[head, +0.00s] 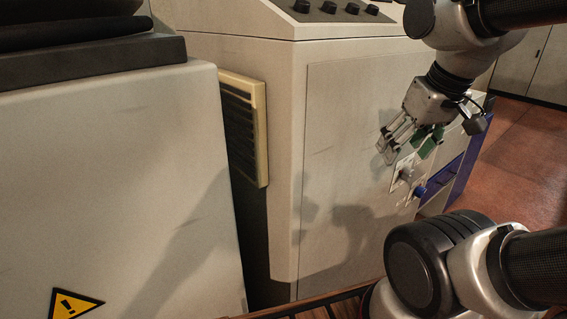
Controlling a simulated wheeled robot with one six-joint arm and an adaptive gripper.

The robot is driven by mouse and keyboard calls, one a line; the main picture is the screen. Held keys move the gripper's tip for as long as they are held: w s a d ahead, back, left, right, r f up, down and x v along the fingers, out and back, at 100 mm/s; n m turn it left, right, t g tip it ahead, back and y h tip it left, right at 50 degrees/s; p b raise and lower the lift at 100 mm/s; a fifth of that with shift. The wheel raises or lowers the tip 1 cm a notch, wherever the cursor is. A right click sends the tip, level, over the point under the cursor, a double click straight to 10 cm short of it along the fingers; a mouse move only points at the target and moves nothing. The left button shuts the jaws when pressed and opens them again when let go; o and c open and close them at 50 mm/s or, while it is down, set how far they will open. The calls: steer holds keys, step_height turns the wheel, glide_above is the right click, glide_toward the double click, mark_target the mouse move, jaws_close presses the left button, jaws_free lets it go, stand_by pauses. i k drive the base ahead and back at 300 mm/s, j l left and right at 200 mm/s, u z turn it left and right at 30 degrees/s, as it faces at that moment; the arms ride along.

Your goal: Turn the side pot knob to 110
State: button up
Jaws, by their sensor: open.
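Two small knobs sit on the side face of the pale cabinet (345,180), below my gripper. One is a grey knob (405,174) on a light plate; the other is a blue knob (420,191) just below and to the right of it. I cannot tell for certain which is the side pot knob, and no scale marks or numbers can be read. My gripper (407,150) is open and empty, its fingers pointing down and to the left beside the cabinet face. The fingertips are just above the grey knob and seem apart from it.
Several black knobs (328,7) line the cabinet's top panel. A cream vent grille (244,128) sticks out at its left edge. A white housing with a warning sign (75,304) fills the left. A blue drawer unit (464,170) stands behind the knobs. Reddish floor (530,150) is clear at right.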

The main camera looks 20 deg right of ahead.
mark_target(419, 191)
steer(key=j+z, duration=0.1)
steer(key=z, duration=0.55)
steer(key=l+z, duration=0.1)
steer(key=z, duration=0.5)
